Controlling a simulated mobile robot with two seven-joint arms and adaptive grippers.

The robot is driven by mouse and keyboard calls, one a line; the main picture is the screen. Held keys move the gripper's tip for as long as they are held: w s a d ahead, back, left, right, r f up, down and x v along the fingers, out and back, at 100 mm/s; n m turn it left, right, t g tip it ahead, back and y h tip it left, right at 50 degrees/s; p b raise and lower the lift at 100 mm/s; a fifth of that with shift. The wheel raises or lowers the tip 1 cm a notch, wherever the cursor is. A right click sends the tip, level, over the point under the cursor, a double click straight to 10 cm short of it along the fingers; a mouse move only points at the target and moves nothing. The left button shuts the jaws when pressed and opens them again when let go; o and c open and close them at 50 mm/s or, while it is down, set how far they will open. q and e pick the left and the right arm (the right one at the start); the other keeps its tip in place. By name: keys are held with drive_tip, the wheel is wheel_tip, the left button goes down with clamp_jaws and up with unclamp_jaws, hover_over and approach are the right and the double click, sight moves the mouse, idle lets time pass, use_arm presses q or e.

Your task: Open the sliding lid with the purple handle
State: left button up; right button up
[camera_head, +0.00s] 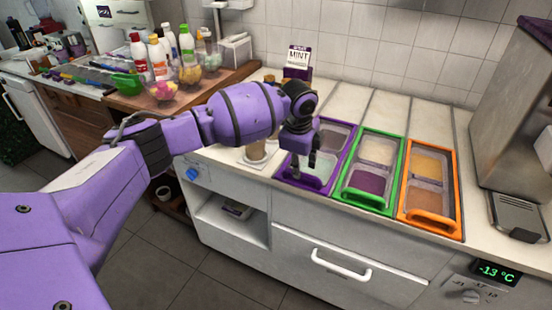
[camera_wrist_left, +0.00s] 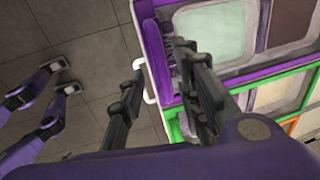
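The purple-framed topping bin (camera_head: 343,158) is at the left of a row of three on the counter. Its clear lid covers a pale front compartment, with a darker one behind. The purple handle is at the front edge, partly hidden by my left gripper (camera_head: 303,168) in the head view. In the left wrist view, my left gripper (camera_wrist_left: 160,57) has its two fingers spread apart. The purple handle (camera_wrist_left: 172,70) shows close beside the right-hand finger; I cannot tell whether they touch. My right gripper is in neither view.
A green-framed bin (camera_head: 346,190) and an orange-framed bin (camera_head: 457,205) stand to the right. A clear cup (camera_head: 256,150) is left of the purple bin. A white drawer handle (camera_head: 342,265) sticks out below. A grey machine (camera_head: 508,120) stands at the far right.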

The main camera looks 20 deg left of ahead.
use_arm(q)
drive_tip(key=shift+w+f, duration=0.2)
drive_tip(key=shift+f, duration=0.85)
drive_tip(key=shift+c, duration=0.2)
clamp_jaws()
